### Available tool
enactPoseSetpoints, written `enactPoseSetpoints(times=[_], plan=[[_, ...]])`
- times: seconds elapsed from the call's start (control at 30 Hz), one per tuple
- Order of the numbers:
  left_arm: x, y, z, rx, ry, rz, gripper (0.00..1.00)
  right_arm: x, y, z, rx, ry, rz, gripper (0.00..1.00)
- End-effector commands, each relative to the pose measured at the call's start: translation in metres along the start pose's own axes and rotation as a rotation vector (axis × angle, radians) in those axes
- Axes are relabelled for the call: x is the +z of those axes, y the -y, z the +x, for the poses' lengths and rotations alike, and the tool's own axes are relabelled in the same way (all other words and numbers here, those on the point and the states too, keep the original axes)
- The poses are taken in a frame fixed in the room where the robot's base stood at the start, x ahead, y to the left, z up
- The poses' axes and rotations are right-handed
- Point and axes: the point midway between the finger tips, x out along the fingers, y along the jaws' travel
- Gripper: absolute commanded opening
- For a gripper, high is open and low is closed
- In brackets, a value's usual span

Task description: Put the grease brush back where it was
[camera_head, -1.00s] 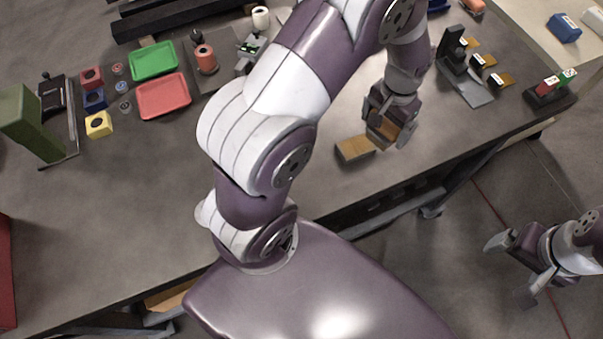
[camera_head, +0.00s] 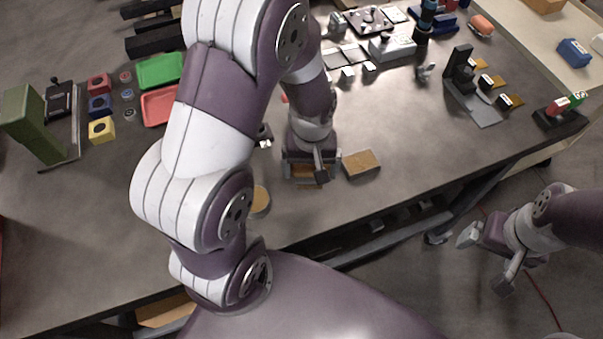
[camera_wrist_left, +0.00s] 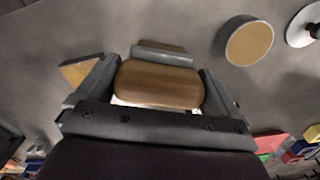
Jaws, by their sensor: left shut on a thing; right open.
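The grease brush appears as a rounded brown wooden block (camera_wrist_left: 158,84) between the jaws of my left gripper in the left wrist view. In the head view my left gripper (camera_head: 310,172) is shut on it over the table, and little of the brush (camera_head: 302,170) shows. Whether it touches the table is unclear. A round tan-topped tin (camera_head: 261,199) stands to the lower left of it, partly behind my arm; it also shows in the wrist view (camera_wrist_left: 249,43). My right gripper (camera_head: 487,261) is open and empty, beyond the table's front edge.
A tan block (camera_head: 361,163) lies just right of my left gripper. A black stand (camera_head: 470,88) with several tan-topped pieces is further right. Green (camera_head: 160,70) and red (camera_head: 158,107) trays and coloured blocks lie left. The table's front right is clear.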

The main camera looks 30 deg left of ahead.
Motion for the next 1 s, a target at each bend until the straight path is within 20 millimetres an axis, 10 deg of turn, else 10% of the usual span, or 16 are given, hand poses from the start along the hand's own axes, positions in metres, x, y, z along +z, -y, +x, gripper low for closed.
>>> enactPoseSetpoints(times=[0.4, 0.77, 0.8, 1.0], plan=[[-0.009, 0.018, 0.051, 0.000, 0.001, 0.003, 0.56, -0.001, 0.000, -0.010, 0.000, 0.000, 0.000, 0.89], [-0.010, 0.017, 0.057, 0.001, -0.001, 0.003, 0.56, -0.001, 0.000, -0.006, 0.000, 0.000, 0.000, 0.89], [-0.010, 0.017, 0.056, 0.001, -0.001, 0.003, 1.00, -0.001, 0.000, -0.007, 0.000, 0.000, 0.000, 0.89], [-0.010, 0.017, 0.055, 0.001, -0.001, 0.003, 1.00, -0.001, 0.000, -0.008, 0.000, 0.000, 0.000, 0.89]])
